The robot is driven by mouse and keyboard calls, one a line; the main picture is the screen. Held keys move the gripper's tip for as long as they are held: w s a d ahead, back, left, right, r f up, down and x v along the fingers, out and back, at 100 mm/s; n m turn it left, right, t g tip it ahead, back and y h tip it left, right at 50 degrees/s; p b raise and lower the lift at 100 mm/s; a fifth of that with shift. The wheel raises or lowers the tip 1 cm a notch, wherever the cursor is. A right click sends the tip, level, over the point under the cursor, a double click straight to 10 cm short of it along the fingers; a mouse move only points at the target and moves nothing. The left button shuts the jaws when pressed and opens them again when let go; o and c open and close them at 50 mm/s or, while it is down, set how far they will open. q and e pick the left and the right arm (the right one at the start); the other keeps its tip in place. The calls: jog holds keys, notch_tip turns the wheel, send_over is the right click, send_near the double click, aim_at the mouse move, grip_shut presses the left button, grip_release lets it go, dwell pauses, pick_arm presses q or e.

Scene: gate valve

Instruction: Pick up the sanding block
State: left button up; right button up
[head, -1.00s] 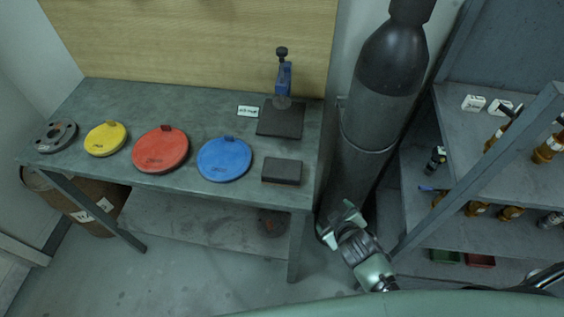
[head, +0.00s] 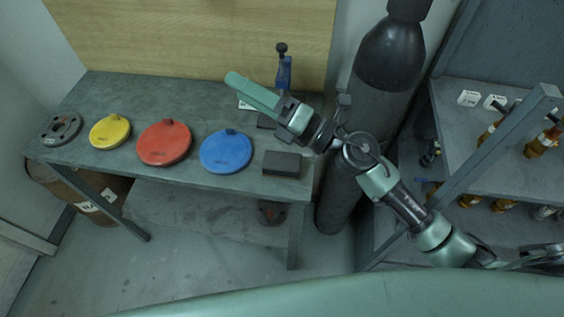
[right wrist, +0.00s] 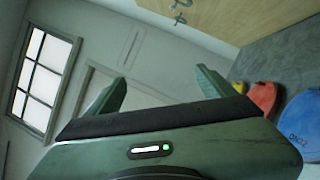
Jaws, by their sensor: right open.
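The sanding block appears to be the dark rectangular block (head: 282,164) lying flat near the right front corner of the grey bench (head: 225,101), right of the blue disc. My right gripper (head: 238,81) is above the back part of the bench, behind and left of the block and apart from it, fingers pointing left. In the right wrist view its two fingers (right wrist: 160,86) stand wide apart with nothing between them. The block does not show in that view. My left gripper is not in view.
A blue disc (head: 226,152), a red disc (head: 164,143), a yellow disc (head: 110,132) and a grey flange (head: 61,129) line the bench. A blue-handled tool (head: 284,72) stands behind my gripper. A dark gas cylinder (head: 385,65) and a shelf rack (head: 480,150) are at right.

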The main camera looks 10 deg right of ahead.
notch_tip(320, 180, down, 3)
jog(key=s+a+n+g, duration=0.2)
jog(key=a+n+g, duration=0.1)
jog(key=n+g, duration=0.35)
jog(key=n+g+h, duration=0.4)
jog(key=n+h, duration=0.5)
jog(key=h, duration=0.2)
send_near(283, 161)
jog(key=x, duration=0.2)
jog(key=shift+a+f, duration=0.25)
jog(key=shift+a, duration=0.15)
jog(key=b+x, duration=0.2)
jog(key=x, duration=0.4)
jog(key=shift+w+d+f+b, duration=0.1)
jog(key=shift+f+b, duration=0.2)
jog(key=shift+w+a+f, duration=0.15)
jog(key=shift+a+f, duration=0.2)
jog(key=shift+f, duration=0.05)
jog(key=shift+f+b, duration=0.1)
jog(key=shift+b, duration=0.25)
jog(key=shift+c, duration=0.2)
jog(key=c, duration=1.6)
